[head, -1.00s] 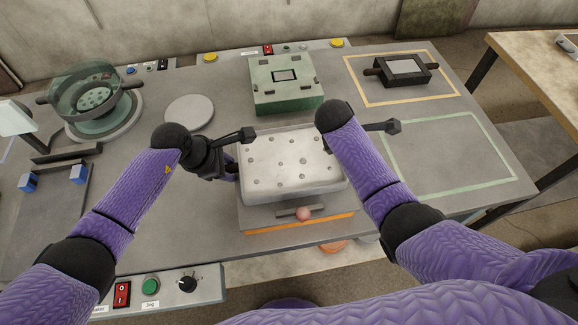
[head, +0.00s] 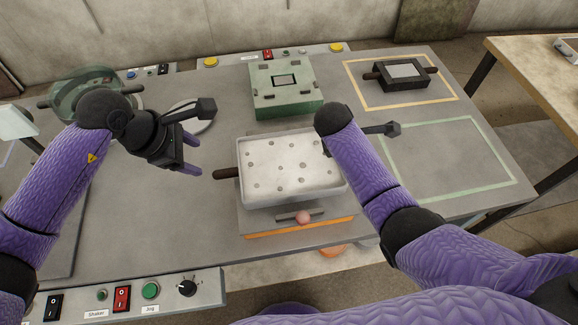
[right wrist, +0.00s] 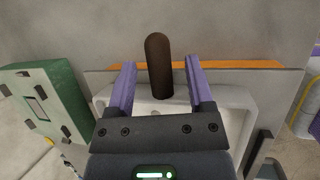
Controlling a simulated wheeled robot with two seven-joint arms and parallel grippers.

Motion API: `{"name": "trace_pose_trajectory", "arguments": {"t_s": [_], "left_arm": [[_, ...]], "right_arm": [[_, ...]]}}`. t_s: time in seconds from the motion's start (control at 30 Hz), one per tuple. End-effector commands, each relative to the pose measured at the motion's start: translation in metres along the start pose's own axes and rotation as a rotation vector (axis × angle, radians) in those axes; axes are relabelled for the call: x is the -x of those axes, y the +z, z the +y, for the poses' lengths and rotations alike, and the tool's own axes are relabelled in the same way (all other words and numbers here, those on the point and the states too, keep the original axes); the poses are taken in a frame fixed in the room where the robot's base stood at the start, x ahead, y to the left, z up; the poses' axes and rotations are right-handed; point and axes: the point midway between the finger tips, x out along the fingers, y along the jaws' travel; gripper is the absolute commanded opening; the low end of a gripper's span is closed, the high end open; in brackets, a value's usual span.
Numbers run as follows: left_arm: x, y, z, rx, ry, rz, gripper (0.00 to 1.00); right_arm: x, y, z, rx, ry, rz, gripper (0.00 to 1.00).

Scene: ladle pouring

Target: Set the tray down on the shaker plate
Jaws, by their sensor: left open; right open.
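The white tray (head: 290,193), with several small round marks on its floor, rests on a grey plate (head: 254,219) with an orange front strip, apparently the shaker plate. Its left brown handle (head: 226,174) is free. My left gripper (head: 195,156) is open and empty, left of that handle and apart from it. The right gripper is mostly hidden behind my right arm in the head view. In the right wrist view, my right gripper (right wrist: 160,62) is open, with one finger on each side of the right brown handle (right wrist: 160,85) and gaps between.
A green block fixture (head: 286,97) stands behind the tray. A dark framed device (head: 405,88) sits inside a yellow outline at the back right. A green-outlined area (head: 450,160) at right is empty. A switch panel (head: 150,290) runs along the front left. A pink knob (head: 303,217) is before the tray.

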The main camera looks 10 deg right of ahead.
Motion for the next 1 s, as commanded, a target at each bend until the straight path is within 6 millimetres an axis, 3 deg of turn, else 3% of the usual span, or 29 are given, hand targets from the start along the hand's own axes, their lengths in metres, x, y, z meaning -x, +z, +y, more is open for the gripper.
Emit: {"name": "trace_pose_trajectory", "arguments": {"t_s": [0.3, 0.43, 0.6, 1.0], "left_arm": [[0.001, 0.000, 0.000, 0.000, 0.000, 0.000, 0.67], [0.001, 0.000, 0.000, 0.000, 0.000, 0.000, 0.67], [0.000, 0.000, 0.000, 0.000, 0.000, 0.000, 0.67], [0.000, 0.000, 0.000, 0.000, 0.000, 0.000, 0.67]], "right_arm": [[0.080, 0.000, 0.001, -0.001, 0.007, 0.003, 0.67], [0.105, -0.002, 0.001, 0.002, 0.005, 0.005, 0.67], [0.117, 0.000, 0.000, 0.000, 0.001, 0.002, 0.67], [0.116, 0.000, 0.000, 0.000, 0.001, 0.001, 0.67]]}}
